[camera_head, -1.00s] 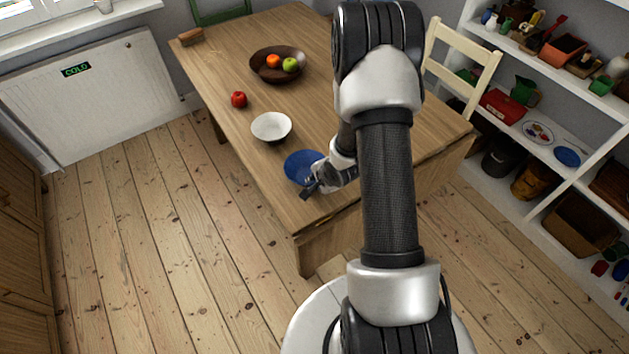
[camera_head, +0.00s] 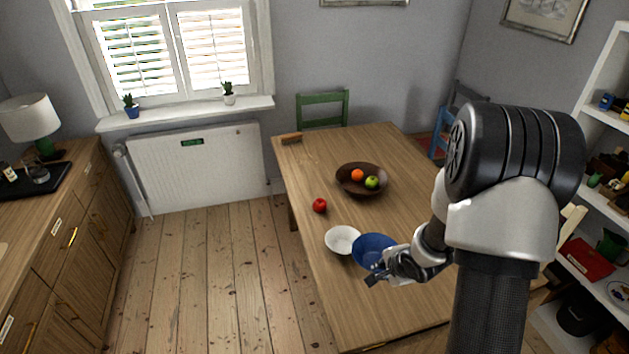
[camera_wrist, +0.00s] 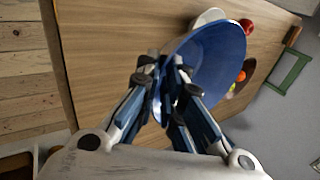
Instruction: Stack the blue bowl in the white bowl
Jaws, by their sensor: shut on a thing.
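The blue bowl (camera_head: 372,246) is held at its near rim by my gripper (camera_head: 377,274) and appears raised off the table. In the wrist view, the blue bowl (camera_wrist: 222,45) is tilted in the picture, its rim between the fingers of my gripper (camera_wrist: 170,80). The white bowl (camera_head: 340,239) stands upright on the table, just left of the blue bowl in the head view, which overlaps its right edge. In the wrist view, the white bowl (camera_wrist: 207,17) is partly hidden behind the blue one.
On the wooden table (camera_head: 320,160), a red apple (camera_head: 320,205) lies beyond the white bowl. A brown bowl (camera_head: 350,184) of fruit stands farther back. A brown block (camera_head: 291,138) lies at the far left corner. The table's left edge is close to the white bowl.

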